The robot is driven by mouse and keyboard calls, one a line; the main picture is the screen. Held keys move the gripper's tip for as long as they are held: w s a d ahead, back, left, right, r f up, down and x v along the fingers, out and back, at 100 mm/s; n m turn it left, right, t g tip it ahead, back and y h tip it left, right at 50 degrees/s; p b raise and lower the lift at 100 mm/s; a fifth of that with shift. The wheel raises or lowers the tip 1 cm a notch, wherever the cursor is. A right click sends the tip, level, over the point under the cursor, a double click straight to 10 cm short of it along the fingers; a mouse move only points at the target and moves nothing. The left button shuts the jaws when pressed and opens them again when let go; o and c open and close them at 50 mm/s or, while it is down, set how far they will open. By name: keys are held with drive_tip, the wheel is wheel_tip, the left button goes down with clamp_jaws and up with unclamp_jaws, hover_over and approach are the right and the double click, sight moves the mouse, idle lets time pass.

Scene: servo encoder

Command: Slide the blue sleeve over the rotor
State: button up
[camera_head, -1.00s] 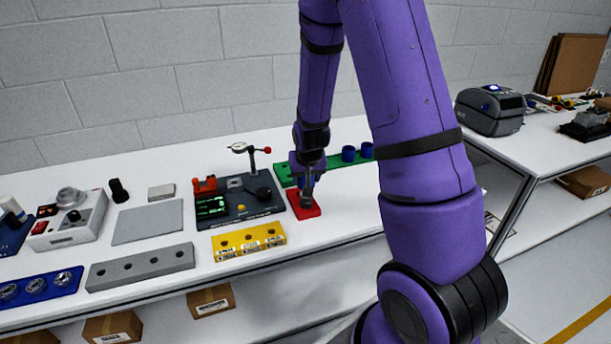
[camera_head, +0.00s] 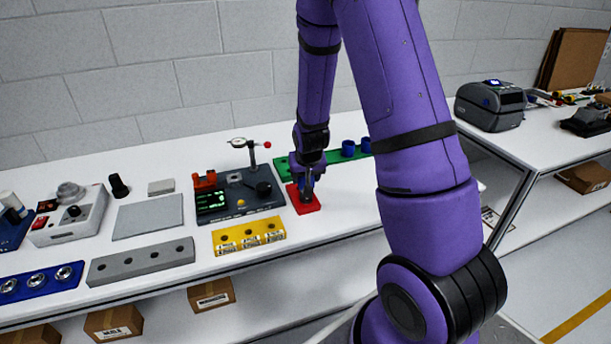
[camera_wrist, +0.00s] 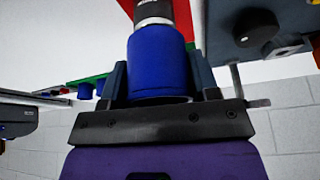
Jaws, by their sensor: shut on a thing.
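My gripper (camera_wrist: 160,85) is shut on the blue sleeve (camera_wrist: 157,60), with one finger on each side of it. The rotor (camera_wrist: 153,12), a dark and metallic cylinder, stands on the red block (camera_head: 305,203). In the wrist view the rotor meets the far end of the sleeve, in line with it. How far the sleeve sits around the rotor I cannot tell. In the head view my gripper (camera_head: 307,184) is directly above the red block and hides most of the rotor and sleeve.
A green rack (camera_head: 335,163) with more blue sleeves (camera_head: 348,149) is behind. A dark test station (camera_head: 240,203) with a dial gauge (camera_head: 240,142) stands just left of the red block. A yellow block (camera_head: 248,237) lies in front. The table right of the red block is clear.

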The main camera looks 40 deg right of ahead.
drive_tip(key=shift+f, duration=0.15)
drive_tip(key=shift+f, duration=0.75)
drive_tip(key=o, duration=1.3)
drive_tip(key=shift+c, duration=0.2)
wheel_tip(320, 180, up, 14)
drive_tip(key=shift+r, duration=0.2)
idle(1.0)
